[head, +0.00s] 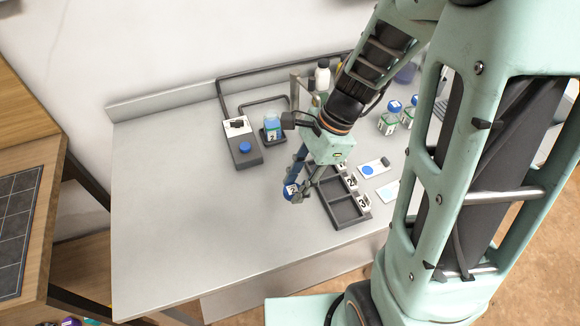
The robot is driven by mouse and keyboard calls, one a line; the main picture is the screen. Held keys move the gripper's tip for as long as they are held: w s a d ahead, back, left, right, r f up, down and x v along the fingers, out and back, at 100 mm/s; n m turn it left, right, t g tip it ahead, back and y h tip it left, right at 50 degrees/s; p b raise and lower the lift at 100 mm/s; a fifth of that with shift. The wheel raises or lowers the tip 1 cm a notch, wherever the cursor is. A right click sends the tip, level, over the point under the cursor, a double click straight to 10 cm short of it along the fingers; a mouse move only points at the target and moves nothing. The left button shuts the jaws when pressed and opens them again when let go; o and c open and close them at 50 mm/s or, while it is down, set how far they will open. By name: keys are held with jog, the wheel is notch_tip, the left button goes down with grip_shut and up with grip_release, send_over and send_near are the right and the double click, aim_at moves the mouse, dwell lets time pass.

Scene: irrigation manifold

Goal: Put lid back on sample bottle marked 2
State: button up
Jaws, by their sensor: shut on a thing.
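The sample bottle marked 2 (272,127) stands upright in a small dark holder near the back of the bench. It has bluish contents and a label with a 2; its mouth is too small to make out clearly. My gripper (298,191) is low over the bench, in front of the bottle and a little right of it. It is shut on a small blue lid (290,189) with a white mark on it. The lid is left of the dark rack and apart from the bottle. The fingers partly hide the lid.
A dark rack (347,210) with numbered tags lies right of my gripper. A grey device (243,150) with a blue disc stands left of the bottle. Blue-capped bottles (389,121) and white cards (374,167) are on the right. The bench's left side is clear.

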jog(key=shift+s+d+r, duration=0.2)
jog(key=shift+s+r, duration=0.25)
jog(key=shift+s, duration=0.3)
jog(key=w+r+m+t+p, duration=0.2)
jog(key=w+m, duration=0.4)
jog(key=w, duration=0.9)
jog(key=r+m+t+h, duration=0.1)
jog(key=r+m+t, duration=0.15)
jog(key=m, duration=0.45)
send_over(270, 113)
jog(key=d, duration=0.1)
jog(key=shift+s+f+p, duration=0.4)
jog(key=shift+s, duration=0.05)
notch_tip(270, 113, down, 4)
jog(key=b, duration=0.4)
jog(key=shift+f+b, duration=0.6)
jog(key=shift+f, duration=0.45)
jog(key=shift+p, duration=0.6)
jog(key=shift+f+p, duration=0.15)
jog(key=shift+p, duration=0.25)
